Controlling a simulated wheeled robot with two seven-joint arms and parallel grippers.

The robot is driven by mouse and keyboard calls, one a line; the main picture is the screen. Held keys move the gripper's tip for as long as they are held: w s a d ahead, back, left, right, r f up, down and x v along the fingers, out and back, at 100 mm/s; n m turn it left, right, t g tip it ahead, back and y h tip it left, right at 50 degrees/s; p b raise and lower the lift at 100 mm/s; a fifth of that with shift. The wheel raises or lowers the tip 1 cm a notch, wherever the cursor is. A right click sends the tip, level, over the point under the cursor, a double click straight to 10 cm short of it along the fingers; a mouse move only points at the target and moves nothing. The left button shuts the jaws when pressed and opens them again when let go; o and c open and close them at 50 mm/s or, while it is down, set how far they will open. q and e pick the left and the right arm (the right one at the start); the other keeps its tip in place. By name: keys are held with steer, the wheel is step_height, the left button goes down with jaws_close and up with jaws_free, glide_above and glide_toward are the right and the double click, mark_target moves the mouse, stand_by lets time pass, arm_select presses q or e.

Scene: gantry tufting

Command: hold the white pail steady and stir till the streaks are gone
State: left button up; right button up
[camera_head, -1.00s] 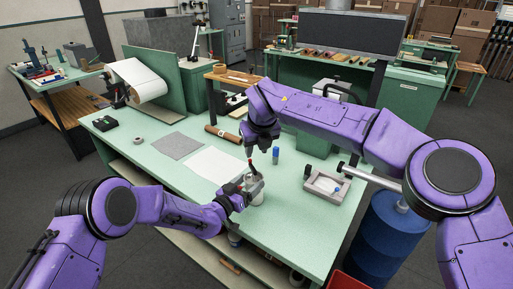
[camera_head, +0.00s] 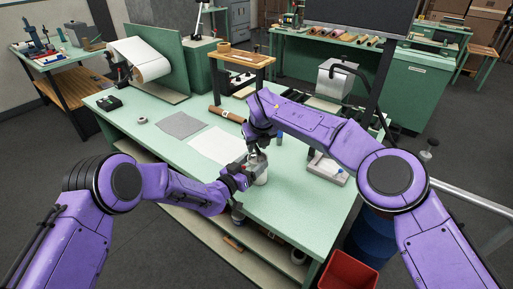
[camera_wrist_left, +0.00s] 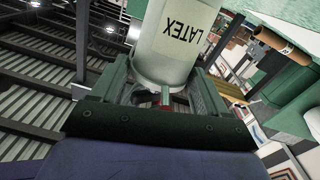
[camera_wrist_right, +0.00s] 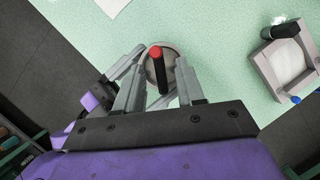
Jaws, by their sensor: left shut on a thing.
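The white pail (camera_head: 261,179), lettered LATEX, stands near the front edge of the green bench. It fills the jaws in the left wrist view (camera_wrist_left: 177,40). My left gripper (camera_head: 243,173) is shut on the pail from the left. A stirring stick with a red end and black shaft (camera_wrist_right: 158,70) stands in the pail. My right gripper (camera_wrist_right: 160,82) is above the pail, its fingers spread on either side of the stick with gaps showing. The pail's contents are mostly hidden by the stick and fingers, so I cannot make out streaks.
A grey tray (camera_head: 328,170) sits to the right of the pail; it also shows in the right wrist view (camera_wrist_right: 262,62). White (camera_head: 216,146) and grey sheets (camera_head: 181,125) lie to the left. A red bin (camera_head: 348,270) stands below.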

steer(key=shift+x, duration=1.05)
jaws_close()
steer(key=m+h, duration=0.1)
steer(key=m, duration=0.1)
steer(key=shift+a+m, duration=0.1)
steer(key=shift+m, duration=0.3)
steer(key=shift+m+h, duration=0.7)
steer(key=shift+m, duration=0.8)
